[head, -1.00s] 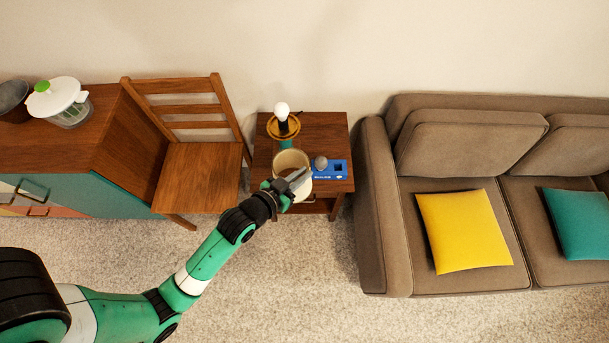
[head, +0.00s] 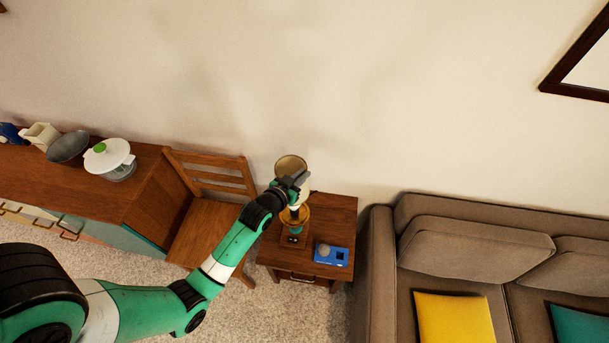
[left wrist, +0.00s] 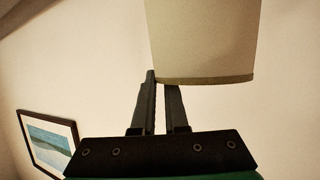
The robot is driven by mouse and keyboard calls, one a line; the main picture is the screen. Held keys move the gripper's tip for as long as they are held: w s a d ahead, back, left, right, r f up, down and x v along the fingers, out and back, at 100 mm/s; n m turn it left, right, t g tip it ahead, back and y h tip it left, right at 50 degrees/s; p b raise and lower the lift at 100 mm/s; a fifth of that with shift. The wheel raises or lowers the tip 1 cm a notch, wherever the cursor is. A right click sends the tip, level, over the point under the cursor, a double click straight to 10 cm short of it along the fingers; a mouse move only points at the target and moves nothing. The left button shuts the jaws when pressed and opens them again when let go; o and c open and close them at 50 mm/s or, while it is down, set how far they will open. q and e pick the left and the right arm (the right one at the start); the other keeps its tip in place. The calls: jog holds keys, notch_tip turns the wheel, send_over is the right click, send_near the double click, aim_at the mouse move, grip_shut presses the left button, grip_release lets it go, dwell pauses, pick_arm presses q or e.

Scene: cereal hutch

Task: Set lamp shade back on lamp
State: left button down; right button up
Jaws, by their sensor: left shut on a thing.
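The lamp shade (head: 290,163), cream with a tan rim, is held up near the wall, over or in front of the lamp. My left gripper (head: 297,181) is shut on the shade's edge. In the left wrist view the shade (left wrist: 204,38) hangs above the left gripper's fingers (left wrist: 160,100), which meet its lower rim. The lamp (head: 293,217), with a gold dish and wooden base, stands on the side table; its bulb is hidden behind the shade and gripper. I cannot tell the exact gap between shade and lamp. My right gripper is not in view.
The wooden side table (head: 335,219) also bears a blue box (head: 331,255) with a grey round thing. A wooden chair (head: 205,232) stands close on the left, the brown sofa (head: 440,240) on the right. A framed picture (left wrist: 47,145) hangs on the wall.

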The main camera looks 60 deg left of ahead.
aim_at(302, 187)
pick_arm(q)
notch_tip(302, 187, down, 5)
jog(key=b, duration=0.4)
jog(key=shift+r, duration=0.2)
jog(key=shift+d, duration=0.2)
jog(key=shift+f, duration=0.3)
dwell(1.1)
jog(key=shift+f+b, duration=0.15)
jog(key=shift+b, duration=0.2)
notch_tip(302, 187, down, 10)
jog(key=b, duration=0.8)
dwell(1.6)
dwell(0.5)
